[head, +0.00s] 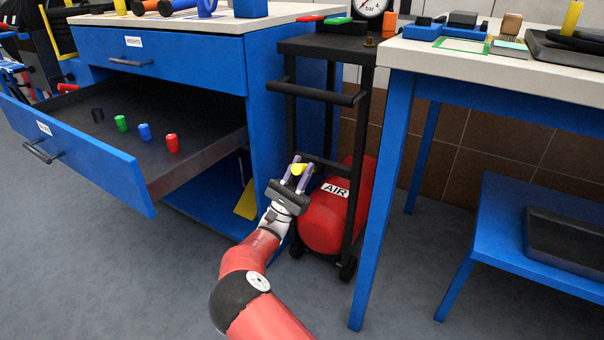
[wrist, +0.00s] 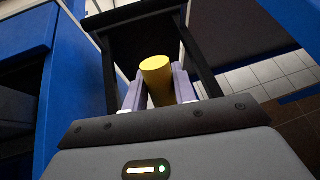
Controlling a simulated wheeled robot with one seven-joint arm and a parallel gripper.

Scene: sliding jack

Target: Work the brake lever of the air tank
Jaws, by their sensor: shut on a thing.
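The red air tank (head: 324,225), marked AIR, lies low in a black wheeled cart (head: 347,190) between the blue cabinet and the blue table. My gripper (head: 299,170) reaches the cart's left front side, next to the tank. Its two pale fingers are shut on a yellow lever handle (head: 301,168). In the wrist view the yellow handle (wrist: 157,78) stands up between the fingers (wrist: 156,92), with its round end showing above them. The lower part of the lever is hidden by my gripper.
The blue cabinet (head: 262,110) stands to the left, its drawer (head: 90,165) pulled out with small coloured cylinders inside. The blue table's front leg (head: 382,200) is close on the right. A black handle bar (head: 318,94) crosses the cart above my gripper. The floor in front is clear.

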